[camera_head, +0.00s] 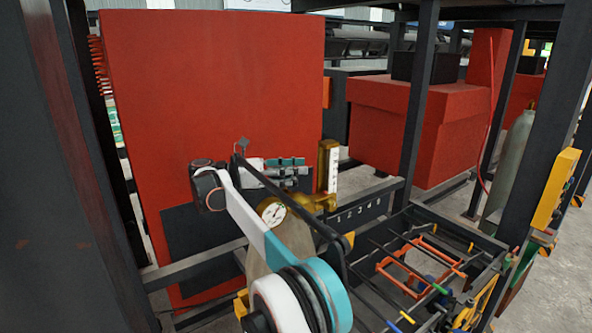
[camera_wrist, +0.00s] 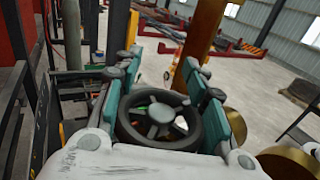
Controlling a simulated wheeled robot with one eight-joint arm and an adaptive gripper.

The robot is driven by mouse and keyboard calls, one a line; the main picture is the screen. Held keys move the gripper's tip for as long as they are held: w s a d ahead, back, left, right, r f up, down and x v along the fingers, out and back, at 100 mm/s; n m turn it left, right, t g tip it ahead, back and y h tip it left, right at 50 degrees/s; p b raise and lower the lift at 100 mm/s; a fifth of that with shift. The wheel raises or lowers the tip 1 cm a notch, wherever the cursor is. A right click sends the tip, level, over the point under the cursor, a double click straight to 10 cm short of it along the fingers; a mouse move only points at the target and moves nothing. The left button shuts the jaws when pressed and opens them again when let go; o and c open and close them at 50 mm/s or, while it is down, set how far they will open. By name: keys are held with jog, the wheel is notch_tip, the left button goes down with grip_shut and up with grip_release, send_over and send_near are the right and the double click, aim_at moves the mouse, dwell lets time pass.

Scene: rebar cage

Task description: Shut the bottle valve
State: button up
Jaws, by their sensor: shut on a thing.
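The bottle valve's dark spoked handwheel (camera_wrist: 133,130) fills the middle of the wrist view. My gripper (camera_wrist: 162,66) has its teal fingers on both sides of the wheel and is shut on it. In the head view my gripper (camera_head: 286,166) is above the grey-beige bottle (camera_head: 257,264), beside the brass regulator (camera_head: 328,160). A round white gauge (camera_head: 272,212) shows just below it. My own arm hides much of the bottle in the head view, and the wheel cannot be made out there.
A large red panel (camera_head: 215,80) stands behind the bottle. Dark frame posts (camera_head: 419,95) rise at the right, beside a rack with orange frames and thin rods (camera_head: 420,262). Another grey bottle (camera_head: 508,165) stands farther right. Open grey floor (camera_wrist: 230,75) lies beyond in the wrist view.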

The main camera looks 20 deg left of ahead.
jog(key=shift+a, duration=0.15)
jog(key=o, duration=0.7)
jog(key=shift+c, duration=0.2)
jog(key=o, duration=0.6)
jog(key=shift+s+a, duration=0.15)
jog(key=shift+a, duration=0.1)
jog(key=shift+d, duration=0.2)
jog(key=shift+n+t+b, duration=0.3)
jog(key=shift+t+b, duration=0.05)
jog(key=shift+t, duration=0.15)
